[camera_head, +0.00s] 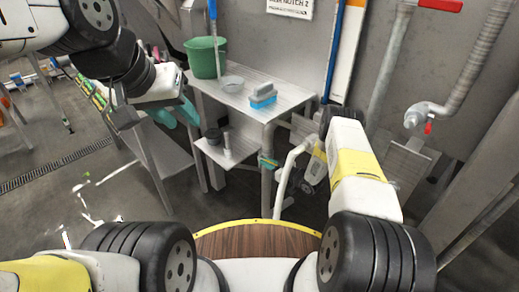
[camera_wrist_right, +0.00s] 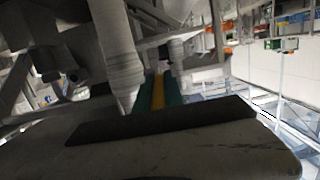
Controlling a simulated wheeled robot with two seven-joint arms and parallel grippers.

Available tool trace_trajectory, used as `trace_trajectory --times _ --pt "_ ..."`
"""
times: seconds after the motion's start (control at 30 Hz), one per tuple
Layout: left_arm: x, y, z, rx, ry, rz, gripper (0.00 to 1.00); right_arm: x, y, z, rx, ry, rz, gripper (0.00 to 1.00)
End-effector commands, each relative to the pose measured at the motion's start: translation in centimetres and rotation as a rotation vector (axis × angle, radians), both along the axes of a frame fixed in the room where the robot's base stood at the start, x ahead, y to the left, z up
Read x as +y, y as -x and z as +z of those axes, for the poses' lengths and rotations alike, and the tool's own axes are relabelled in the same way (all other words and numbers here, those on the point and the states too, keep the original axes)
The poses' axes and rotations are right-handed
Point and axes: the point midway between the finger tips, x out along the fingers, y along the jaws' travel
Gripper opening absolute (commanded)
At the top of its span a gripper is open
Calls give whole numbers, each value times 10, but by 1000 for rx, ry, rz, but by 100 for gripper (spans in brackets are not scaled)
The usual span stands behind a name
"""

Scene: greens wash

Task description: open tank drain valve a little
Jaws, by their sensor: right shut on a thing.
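The drain valve handle (camera_head: 268,161), teal with a yellow stripe, sits on a grey vertical pipe (camera_head: 267,188) below the front corner of the metal table. My right gripper (camera_head: 286,164) reaches it from the right and is shut on it; its fingertips are partly hidden behind a white bent pipe (camera_head: 284,180). In the right wrist view the teal and yellow handle (camera_wrist_right: 158,92) shows just past the dark finger edge, beside a pale pipe (camera_wrist_right: 118,55). My left gripper (camera_head: 152,98) hangs at the upper left, away from the valve; its finger opening is unclear.
The metal table (camera_head: 290,93) carries a green bucket (camera_head: 205,58), a bowl (camera_head: 232,82) and a blue-and-grey brush (camera_head: 262,96). A lower shelf (camera_head: 213,154) holds small items. A red-handled valve (camera_head: 428,128) is on the wall pipe at right. Floor at left is partly open.

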Motion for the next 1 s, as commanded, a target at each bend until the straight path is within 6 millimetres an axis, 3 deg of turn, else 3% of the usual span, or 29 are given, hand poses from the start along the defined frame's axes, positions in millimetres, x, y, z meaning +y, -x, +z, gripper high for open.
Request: trace_trajectory --times 0.3,0.63,0.67,0.77,1.0 --pt "0 0 0 0 0 0 36 2 -3 10 123 119 -2 0" --pt "0 0 0 0 0 0 36 2 -2 10 133 127 -3 0" --pt "0 0 0 0 0 0 36 2 -2 10 133 127 -3 15" --pt "0 0 0 0 0 0 36 2 -2 10 133 127 -3 34" --pt "0 0 0 0 -1 -1 36 2 -2 10 133 127 -2 35"
